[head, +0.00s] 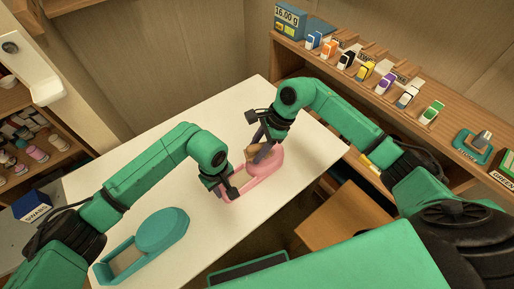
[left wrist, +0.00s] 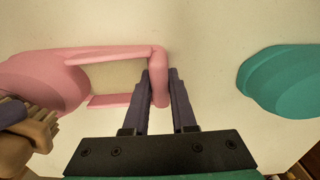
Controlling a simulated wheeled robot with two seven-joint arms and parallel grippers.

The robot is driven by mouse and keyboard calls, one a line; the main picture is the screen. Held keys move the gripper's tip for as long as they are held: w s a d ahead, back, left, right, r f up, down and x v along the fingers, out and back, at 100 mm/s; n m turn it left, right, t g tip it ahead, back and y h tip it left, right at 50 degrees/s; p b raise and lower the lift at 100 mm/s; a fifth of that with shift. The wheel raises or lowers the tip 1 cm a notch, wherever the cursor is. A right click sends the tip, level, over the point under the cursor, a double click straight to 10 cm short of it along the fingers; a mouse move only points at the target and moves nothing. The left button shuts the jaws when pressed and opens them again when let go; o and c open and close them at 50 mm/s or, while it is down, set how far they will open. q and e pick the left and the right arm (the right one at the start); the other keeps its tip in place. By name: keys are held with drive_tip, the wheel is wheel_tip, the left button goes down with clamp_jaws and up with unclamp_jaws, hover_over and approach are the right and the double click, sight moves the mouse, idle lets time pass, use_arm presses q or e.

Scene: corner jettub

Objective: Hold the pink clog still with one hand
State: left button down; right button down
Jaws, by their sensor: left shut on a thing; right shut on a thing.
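The pink clog (head: 265,163) lies on the white table, with its rounded toe to the upper right and its open heel strap to the lower left. In the left wrist view the clog (left wrist: 45,80) shows its toe at left and strap at right. My left gripper (head: 229,194) is shut on the heel end of the strap; its fingers (left wrist: 160,88) straddle it. My right gripper (head: 262,150) is at the toe, shut on a small tan wooden thing (left wrist: 38,128) with bristle-like ends, maybe a brush. Whether it touches the clog I cannot tell.
A teal clog (head: 162,230) lies on the white table (head: 130,180) at the lower left. A wooden shelf (head: 340,75) with several small coloured bottles runs along the right. Another shelf with jars (head: 38,153) stands at left. The table's upper left part is clear.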

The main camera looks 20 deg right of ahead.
use_arm(q)
drive_tip(key=shift+s+f, duration=0.2)
use_arm(e)
drive_tip(key=shift+f, duration=1.05)
drive_tip(key=shift+w+d, duration=0.5)
drive_tip(key=shift+d, duration=0.55)
drive_tip(key=shift+w+d, duration=0.45)
drive_tip(key=shift+d, duration=0.65)
drive_tip(key=shift+w+d, duration=0.5)
drive_tip(key=shift+d, duration=0.55)
drive_tip(key=shift+s+a+f, duration=0.1)
drive_tip(key=shift+s+a, duration=0.4)
drive_tip(key=shift+a, duration=0.55)
drive_tip(key=shift+s+a+r, duration=0.1)
drive_tip(key=shift+s+a, duration=0.45)
drive_tip(key=shift+a, duration=0.55)
drive_tip(key=shift+s+a+f, duration=0.1)
drive_tip(key=shift+s+a, duration=0.4)
drive_tip(key=shift+a, duration=0.55)
drive_tip(key=shift+r, duration=3.05)
use_arm(q)
drive_tip(key=shift+w, duration=0.1)
use_arm(e)
drive_tip(key=shift+r, duration=1.55)
